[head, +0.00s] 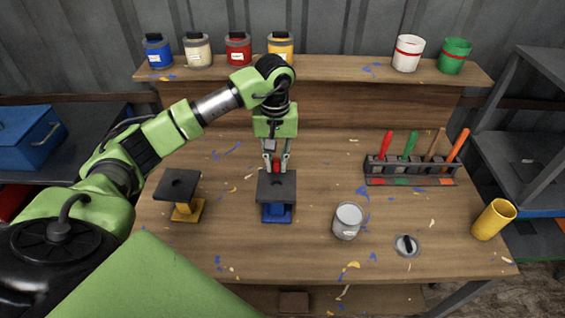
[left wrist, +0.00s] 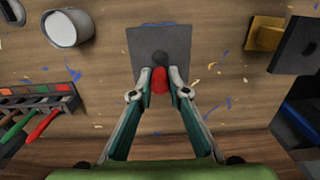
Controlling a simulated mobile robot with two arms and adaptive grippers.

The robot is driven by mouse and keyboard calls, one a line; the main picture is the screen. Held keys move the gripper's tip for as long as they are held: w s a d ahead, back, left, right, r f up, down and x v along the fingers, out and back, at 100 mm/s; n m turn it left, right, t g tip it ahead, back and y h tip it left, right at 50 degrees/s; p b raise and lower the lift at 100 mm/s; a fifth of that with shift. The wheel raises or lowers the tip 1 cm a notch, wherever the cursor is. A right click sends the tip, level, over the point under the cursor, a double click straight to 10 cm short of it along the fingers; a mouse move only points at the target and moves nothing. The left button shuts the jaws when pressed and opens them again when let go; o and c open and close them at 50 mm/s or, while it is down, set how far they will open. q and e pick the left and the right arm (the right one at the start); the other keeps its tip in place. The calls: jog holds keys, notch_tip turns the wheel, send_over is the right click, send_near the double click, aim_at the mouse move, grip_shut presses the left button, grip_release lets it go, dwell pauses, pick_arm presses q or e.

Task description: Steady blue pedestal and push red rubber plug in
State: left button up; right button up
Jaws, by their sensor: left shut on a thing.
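The blue pedestal (head: 277,213) stands upright near the middle of the bench, with a dark grey square plate (head: 277,188) on top. My left gripper (head: 275,163) points down at the plate's far edge, shut on the red rubber plug (head: 276,167). My right gripper is not in view.
A yellow pedestal (head: 187,211) with a dark plate stands to the left. A grey can (head: 347,220), a round lid (head: 406,246), a tool rack (head: 410,174) and a yellow cup (head: 493,219) are to the right. Paint cans line the back shelf (head: 340,69).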

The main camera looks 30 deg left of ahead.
aim_at(277, 187)
pick_arm(q)
jog(key=shift+f, duration=0.35)
jog(key=shift+f+b, duration=0.5)
jog(key=shift+f, duration=0.15)
notch_tip(277, 187, down, 2)
jog(key=shift+f+b, duration=0.1)
jog(key=shift+b, duration=0.45)
jog(key=shift+f, duration=0.45)
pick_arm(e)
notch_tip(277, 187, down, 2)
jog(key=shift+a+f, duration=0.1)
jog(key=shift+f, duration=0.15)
